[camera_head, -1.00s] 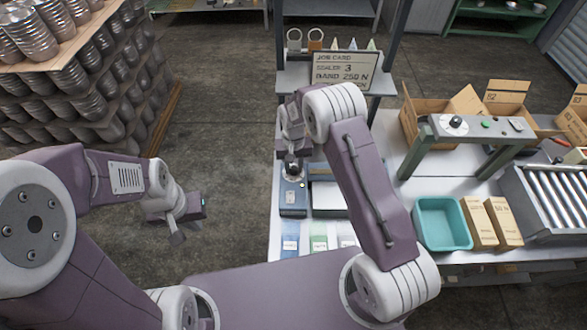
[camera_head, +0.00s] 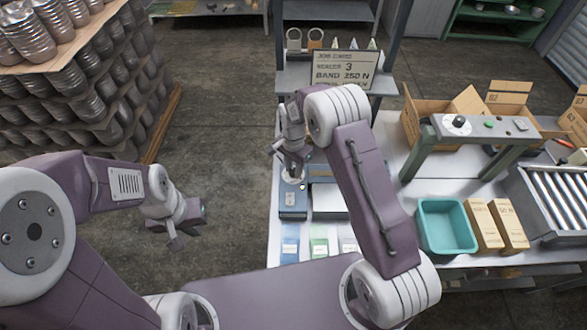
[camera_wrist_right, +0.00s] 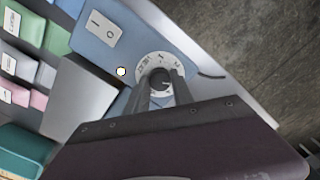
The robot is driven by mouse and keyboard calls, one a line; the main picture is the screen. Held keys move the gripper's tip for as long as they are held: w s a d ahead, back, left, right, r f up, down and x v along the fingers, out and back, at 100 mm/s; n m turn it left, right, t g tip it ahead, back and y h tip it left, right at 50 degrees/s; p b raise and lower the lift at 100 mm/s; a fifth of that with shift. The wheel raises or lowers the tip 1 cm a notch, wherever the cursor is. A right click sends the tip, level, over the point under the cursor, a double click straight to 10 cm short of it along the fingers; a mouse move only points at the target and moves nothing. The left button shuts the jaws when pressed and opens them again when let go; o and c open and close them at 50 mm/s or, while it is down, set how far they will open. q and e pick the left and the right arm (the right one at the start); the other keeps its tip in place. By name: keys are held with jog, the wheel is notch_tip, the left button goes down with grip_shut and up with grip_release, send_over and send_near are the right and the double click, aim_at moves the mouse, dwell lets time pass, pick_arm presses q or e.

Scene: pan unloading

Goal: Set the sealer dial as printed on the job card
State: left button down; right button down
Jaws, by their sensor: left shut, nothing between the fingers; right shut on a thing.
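The job card (camera_head: 343,70) stands on the shelf at the back of the bench and reads "SEALER 3" and "BAND 250 N". The sealer (camera_head: 293,205) is a blue-grey unit at the bench's left edge. In the right wrist view, its dial (camera_wrist_right: 158,63) is a white disc with dark marks around a dark knob (camera_wrist_right: 160,80). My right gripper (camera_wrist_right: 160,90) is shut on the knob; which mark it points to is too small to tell. In the head view, my right gripper (camera_head: 292,172) hides most of the dial. My left gripper (camera_head: 188,232) is shut and empty over the floor.
An I/O switch (camera_wrist_right: 103,28) and a small round light (camera_wrist_right: 121,71) sit near the dial. A teal bin (camera_head: 445,226) and cartons (camera_head: 508,224) stand right of my right arm. Stacked pans (camera_head: 70,85) stand at the far left, with open floor between.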

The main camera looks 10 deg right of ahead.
aim_at(293, 170)
jog(key=shift+w+r+m, duration=0.1)
jog(key=shift+m, duration=0.3)
jog(key=c, duration=1.1)
grip_release()
jog(key=shift+r, duration=0.1)
notch_tip(293, 170, up, 8)
jog(key=shift+f+b, duration=0.1)
jog(key=shift+b, duration=1.05)
jog(key=shift+r, duration=0.5)
